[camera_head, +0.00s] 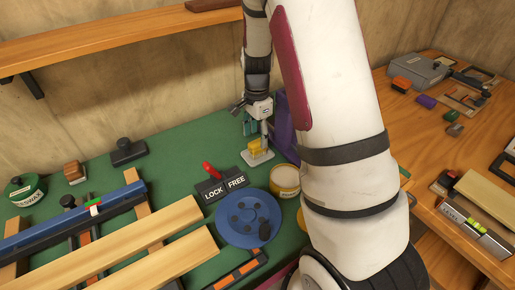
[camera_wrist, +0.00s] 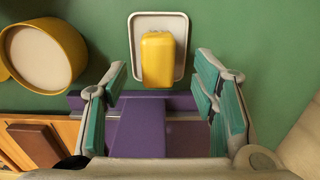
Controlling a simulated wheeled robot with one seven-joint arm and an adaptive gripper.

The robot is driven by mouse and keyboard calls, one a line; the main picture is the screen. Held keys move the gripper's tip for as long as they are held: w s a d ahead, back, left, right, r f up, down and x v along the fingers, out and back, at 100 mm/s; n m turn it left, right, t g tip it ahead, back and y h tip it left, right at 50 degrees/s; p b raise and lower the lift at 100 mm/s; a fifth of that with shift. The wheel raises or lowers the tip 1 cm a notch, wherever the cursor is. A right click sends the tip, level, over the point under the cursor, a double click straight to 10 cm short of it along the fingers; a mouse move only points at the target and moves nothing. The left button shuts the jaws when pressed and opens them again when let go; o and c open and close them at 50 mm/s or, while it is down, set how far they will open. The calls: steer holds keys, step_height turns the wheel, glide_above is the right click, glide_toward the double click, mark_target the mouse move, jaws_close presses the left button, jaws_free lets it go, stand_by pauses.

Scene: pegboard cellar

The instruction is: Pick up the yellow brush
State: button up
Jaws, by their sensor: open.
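The yellow brush (camera_head: 255,147) looks like a yellow block and rests on a small pale tray (camera_head: 262,158) at the back of the green bench. In the wrist view the brush (camera_wrist: 158,60) lies lengthwise on the white, grey-rimmed tray (camera_wrist: 142,22). My gripper (camera_head: 256,128) is just above the brush, pointing down. In the wrist view its teal-padded fingers (camera_wrist: 160,84) are spread wide, left and right of the brush's near end, with nothing between the pads. The brush's underside is hidden.
A purple object (camera_head: 284,128) stands close right of the gripper. A yellow round tin (camera_head: 285,178), a LOCK/FREE block with a red lever (camera_head: 212,172) and a blue disc (camera_head: 248,218) are nearer. A wooden shelf (camera_head: 110,40) runs above. Green bench around the tray is partly clear.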

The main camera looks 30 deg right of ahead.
mark_target(258, 142)
step_height(258, 142, down, 4)
steer(key=shift+s+f, duration=0.1)
steer(key=shift+c, duration=0.5)
steer(key=c, duration=1.1)
steer(key=shift+c, duration=0.2)
step_height(258, 142, up, 10)
steer(key=shift+r, duration=0.1)
